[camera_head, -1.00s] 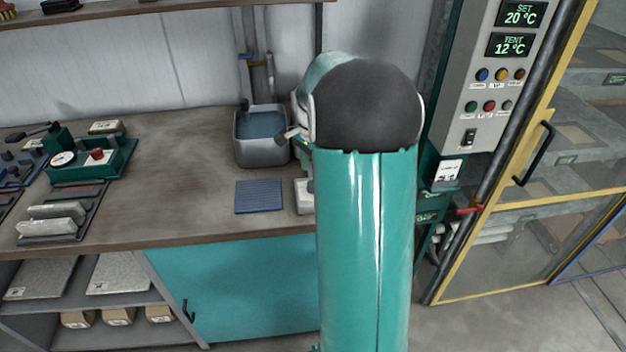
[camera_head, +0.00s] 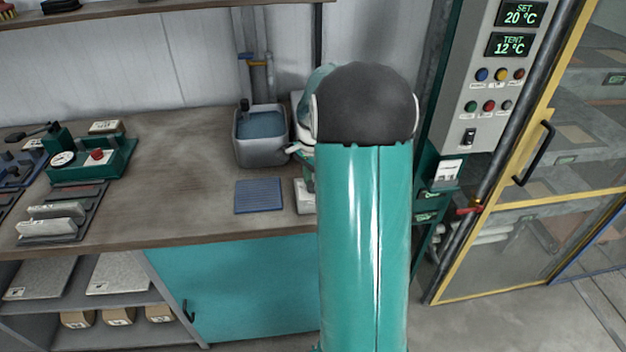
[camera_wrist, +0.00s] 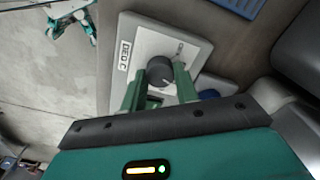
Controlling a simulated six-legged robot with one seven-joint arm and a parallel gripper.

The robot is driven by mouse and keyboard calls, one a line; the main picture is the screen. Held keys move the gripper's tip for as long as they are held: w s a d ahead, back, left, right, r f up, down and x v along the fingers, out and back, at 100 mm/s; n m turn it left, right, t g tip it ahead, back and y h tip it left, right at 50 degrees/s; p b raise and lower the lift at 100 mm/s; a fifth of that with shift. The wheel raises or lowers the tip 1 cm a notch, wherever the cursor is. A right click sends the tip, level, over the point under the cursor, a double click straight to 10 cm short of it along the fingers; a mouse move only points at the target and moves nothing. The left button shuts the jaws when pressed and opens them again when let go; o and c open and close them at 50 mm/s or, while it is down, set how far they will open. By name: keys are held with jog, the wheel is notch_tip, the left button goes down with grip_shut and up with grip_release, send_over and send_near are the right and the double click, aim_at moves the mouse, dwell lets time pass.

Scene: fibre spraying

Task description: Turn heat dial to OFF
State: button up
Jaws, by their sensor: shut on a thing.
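The heat dial (camera_wrist: 160,69) is a round dark knob on a pale plate (camera_wrist: 143,38) in the wrist view. The plate carries a white label and a small mark near its far corner; I cannot read clearly where the dial points. My gripper (camera_wrist: 157,79) has its two green fingers on either side of the knob, shut on it. In the head view part of the pale dial box (camera_head: 304,196) shows on the bench. My own arm hides the dial and the gripper there.
A blue ribbed pad (camera_head: 259,196) and a grey water tub (camera_head: 261,135) stand close to the dial box on the bench (camera_head: 180,160). A control panel (camera_head: 478,130) and a yellow-framed glass door (camera_head: 530,210) are at right. The bench middle is clear.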

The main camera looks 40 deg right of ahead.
jog(key=shift+n, duration=0.3)
jog(key=n, duration=1.1)
jog(key=shift+n, duration=2.2)
jog(key=o, duration=1)
